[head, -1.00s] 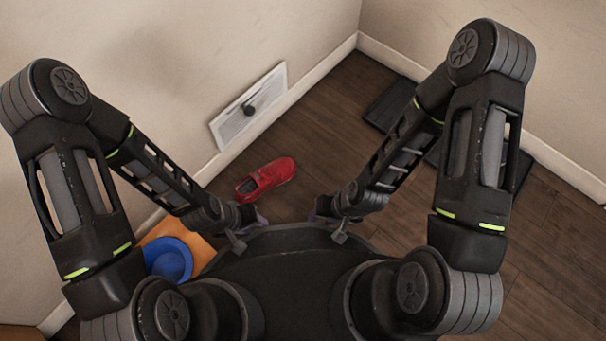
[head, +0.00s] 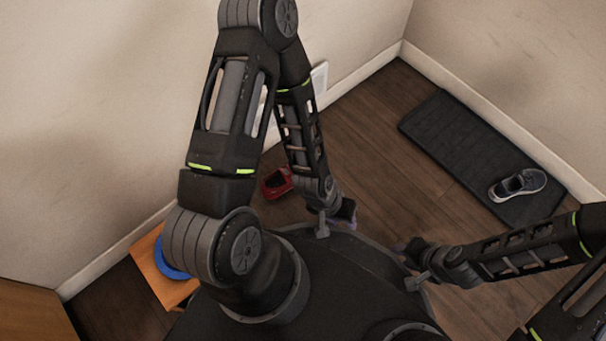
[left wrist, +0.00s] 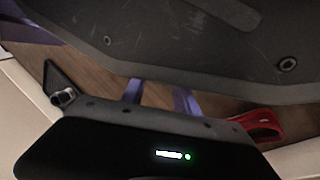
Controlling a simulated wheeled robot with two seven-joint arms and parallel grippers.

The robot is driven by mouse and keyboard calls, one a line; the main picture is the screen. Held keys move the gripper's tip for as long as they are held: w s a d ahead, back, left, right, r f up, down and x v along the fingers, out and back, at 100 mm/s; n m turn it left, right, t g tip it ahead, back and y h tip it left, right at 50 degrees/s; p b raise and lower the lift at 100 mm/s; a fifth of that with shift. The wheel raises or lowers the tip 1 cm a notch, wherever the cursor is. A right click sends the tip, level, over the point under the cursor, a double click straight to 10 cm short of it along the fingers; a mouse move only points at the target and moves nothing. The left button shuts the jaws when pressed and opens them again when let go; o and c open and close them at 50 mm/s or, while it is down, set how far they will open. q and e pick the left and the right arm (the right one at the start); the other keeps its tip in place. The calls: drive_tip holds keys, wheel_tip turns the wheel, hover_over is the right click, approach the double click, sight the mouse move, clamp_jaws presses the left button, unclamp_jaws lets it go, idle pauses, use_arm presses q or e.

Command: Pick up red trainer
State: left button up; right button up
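The red trainer (head: 276,183) lies on the floor near the wall in the head view, partly hidden by my left arm. Part of it also shows at the right in the left wrist view (left wrist: 262,124). My left gripper (head: 345,218) is low beside my base, to the right of the trainer and apart from it. In the left wrist view its two purple fingers (left wrist: 160,98) stand apart with bare floor between them. My right gripper (head: 402,250) is low at the right of my base, away from the trainer; its finger gap is too small to make out.
A dark mat (head: 440,124) with a dark blue-grey shoe (head: 518,185) on it lies along the right wall. A blue round object (head: 168,262) sits on an orange-brown surface (head: 150,268) at lower left. Wooden floor between trainer and mat is clear.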

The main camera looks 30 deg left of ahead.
use_arm(q)
drive_tip(key=shift+o, duration=0.4)
drive_tip(key=shift+o, duration=0.8)
drive_tip(key=shift+w, duration=0.2)
drive_tip(key=o, duration=0.6)
drive_tip(key=w+a+f+m, duration=0.1)
drive_tip(key=w, duration=0.1)
drive_tip(key=w+a+f+m, duration=0.1)
drive_tip(key=w+a, duration=0.1)
drive_tip(key=w+a+f+m+g, duration=0.1)
drive_tip(key=w+a, duration=0.1)
drive_tip(key=shift+w+f+m+p, duration=0.1)
drive_tip(key=shift+f+m+p, duration=0.05)
drive_tip(key=shift+m+p, duration=0.2)
drive_tip(key=shift+o, duration=0.8)
drive_tip(key=w+a+f+m+g+y, duration=0.1)
drive_tip(key=w+a+f+m+y, duration=0.1)
drive_tip(key=a, duration=0.7)
drive_tip(key=shift+w+m, duration=0.35)
drive_tip(key=shift+w, duration=0.35)
drive_tip(key=w+a+m+g+y, duration=0.1)
drive_tip(key=w+a+y, duration=0.1)
drive_tip(key=a, duration=0.7)
drive_tip(key=shift+f+m+p, duration=0.25)
drive_tip(key=shift+m+p, duration=0.05)
drive_tip(key=shift+f, duration=0.15)
drive_tip(key=shift+s+f+b, duration=0.1)
drive_tip(key=shift+f+b, duration=0.45)
drive_tip(key=shift+f, duration=0.6)
